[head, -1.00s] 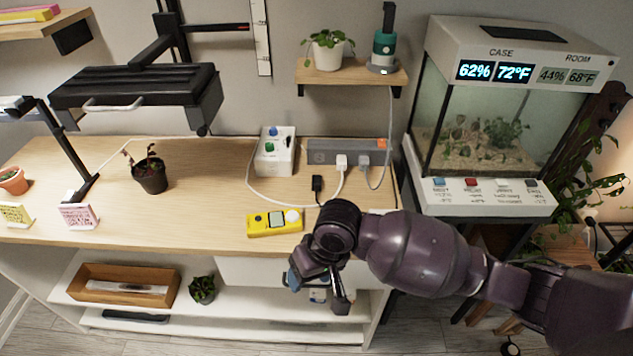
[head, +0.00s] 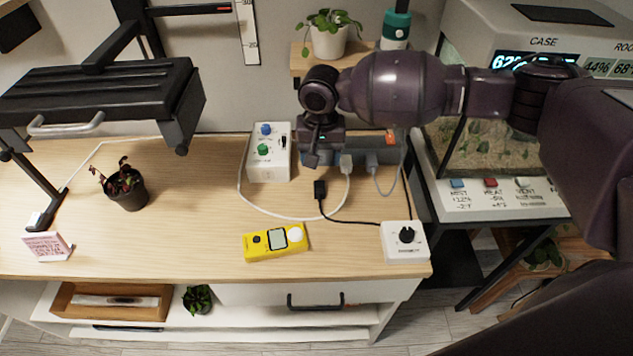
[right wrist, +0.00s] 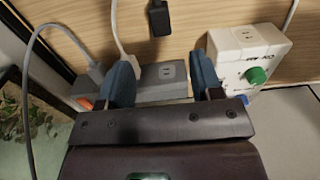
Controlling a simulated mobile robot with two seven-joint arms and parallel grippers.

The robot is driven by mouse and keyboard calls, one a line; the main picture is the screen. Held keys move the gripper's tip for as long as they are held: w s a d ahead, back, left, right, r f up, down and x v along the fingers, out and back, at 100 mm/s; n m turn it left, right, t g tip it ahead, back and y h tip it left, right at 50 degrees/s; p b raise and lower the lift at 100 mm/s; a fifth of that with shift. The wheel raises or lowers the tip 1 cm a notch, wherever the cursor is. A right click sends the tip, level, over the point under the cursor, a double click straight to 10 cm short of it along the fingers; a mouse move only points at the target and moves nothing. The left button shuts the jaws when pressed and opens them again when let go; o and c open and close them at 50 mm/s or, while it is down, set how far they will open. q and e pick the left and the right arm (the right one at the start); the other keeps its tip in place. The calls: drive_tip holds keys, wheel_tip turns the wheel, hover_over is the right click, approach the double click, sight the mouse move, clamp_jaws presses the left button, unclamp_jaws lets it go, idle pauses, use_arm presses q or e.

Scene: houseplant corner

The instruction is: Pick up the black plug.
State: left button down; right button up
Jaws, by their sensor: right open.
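The black plug (head: 320,189) lies on the wooden tabletop in front of the grey power strip, its black cord running right to a white dial box (head: 405,242). In the right wrist view the plug (right wrist: 159,18) is at the top, beyond the fingertips and apart from them. My right gripper (head: 311,156) is above the power strip, behind the plug in the head view. In the right wrist view my right gripper (right wrist: 163,78) has its two blue fingers apart with nothing held; part of the power strip (right wrist: 163,76) shows between them. My left gripper is out of view.
A white plug (head: 346,164) and a grey plug (head: 372,161) sit in the strip, with cords nearby. A white knob box (head: 269,153) stands left of the strip. A yellow meter (head: 275,242) lies in front. The tank (head: 495,130) stands right.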

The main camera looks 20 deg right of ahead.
sight(319, 188)
drive_tip(key=f, duration=0.4)
drive_tip(key=shift+s+b, duration=0.2)
drive_tip(key=shift+b, duration=0.15)
drive_tip(key=shift+f, duration=0.75)
wheel_tip(319, 188, down, 4)
drive_tip(key=shift+s+a+f+b, duration=0.1)
drive_tip(key=shift+a+b, duration=0.05)
drive_tip(key=shift+b, duration=0.45)
drive_tip(key=shift+f, duration=0.2)
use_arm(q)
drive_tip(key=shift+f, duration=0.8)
use_arm(e)
drive_tip(key=c, duration=1)
drive_tip(key=shift+r, duration=0.15)
